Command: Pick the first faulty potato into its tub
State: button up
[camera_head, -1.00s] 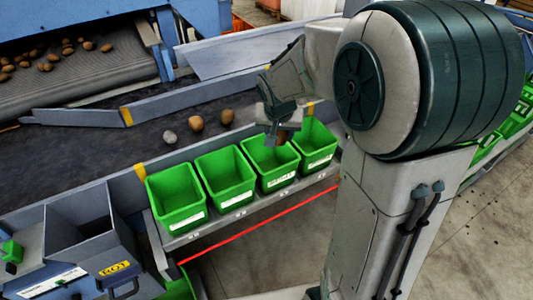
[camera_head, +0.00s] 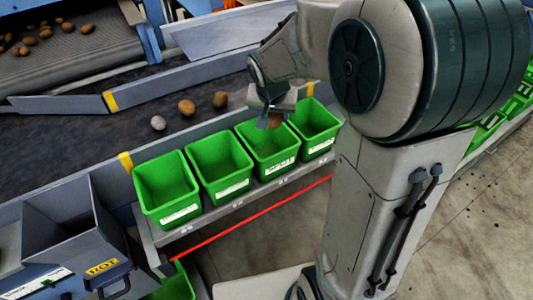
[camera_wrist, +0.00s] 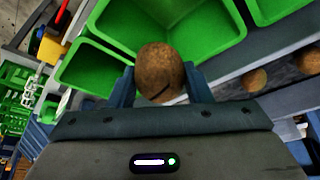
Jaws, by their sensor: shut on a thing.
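My gripper (camera_head: 272,118) is shut on a brown potato, held above the row of green tubs. In the wrist view the held potato (camera_wrist: 159,72) sits between the two blue-grey fingers and shows a dark curved line on its lower side. In the head view the gripper hangs over the third tub from the left (camera_head: 272,158), near the rightmost tub (camera_head: 316,130). The two other tubs, far left (camera_head: 167,190) and second (camera_head: 219,167), look empty. Labels on the tub fronts are too small to read.
A greyish lump (camera_head: 158,123) and two brown potatoes (camera_head: 187,107) (camera_head: 220,99) lie on the dark belt (camera_head: 70,145) behind the tubs. A grey hopper marked ROT (camera_head: 85,225) stands at lower left. A red line runs along the tub shelf's front.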

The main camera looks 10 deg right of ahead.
jog(key=o, duration=1.1)
jog(key=v, duration=1.3)
jog(key=shift+s+r, duration=0.15)
jog(key=shift+r, duration=0.2)
jog(key=shift+p, duration=0.3)
jog(key=s+f+n+p, duration=0.1)
jog(key=s+f, duration=0.1)
jog(key=s, duration=0.3)
jog(key=s+d+f+n+g+y, duration=0.1)
jog(key=s+f, duration=0.1)
jog(key=s, duration=0.3)
jog(key=s+d+f+n+p, duration=0.1)
jog(key=s+f+n, duration=0.1)
jog(key=s, duration=0.3)
jog(key=shift+s+f+y+p, duration=0.25)
jog(key=shift+s+y+p, duration=0.05)
jog(key=shift+s+y, duration=0.1)
